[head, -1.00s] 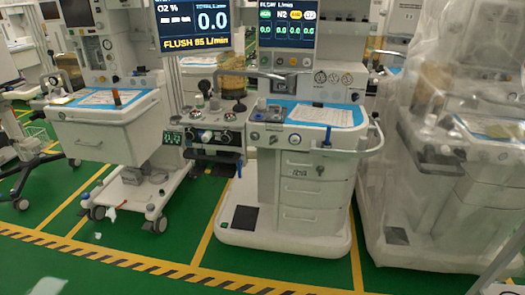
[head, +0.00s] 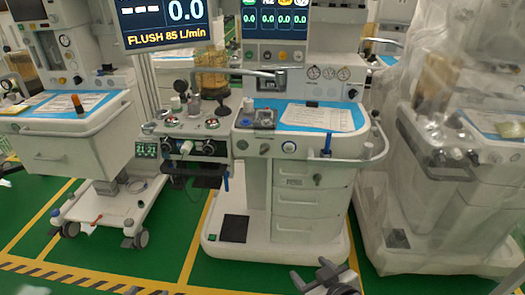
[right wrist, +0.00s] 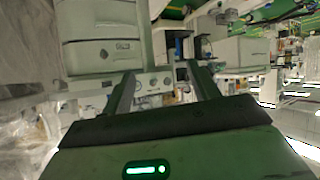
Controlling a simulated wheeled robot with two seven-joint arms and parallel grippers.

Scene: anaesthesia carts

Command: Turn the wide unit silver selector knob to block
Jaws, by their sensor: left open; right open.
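The middle anaesthesia unit (head: 285,230) stands ahead in the head view, with a stack of drawers and a curved front rail. My right gripper (head: 312,274) is at the bottom of the head view, low in front of this unit's base, well apart from the panel. It is open and empty between its fingers in the right wrist view (right wrist: 160,82). My left gripper is not in view.
Another cart (head: 70,150) with a wide drawer stands at the left. A side panel with dials (head: 190,148) adjoins the middle unit. A plastic-covered unit (head: 440,170) stands close on the right. Green floor (head: 165,262) with yellow lines lies free in front.

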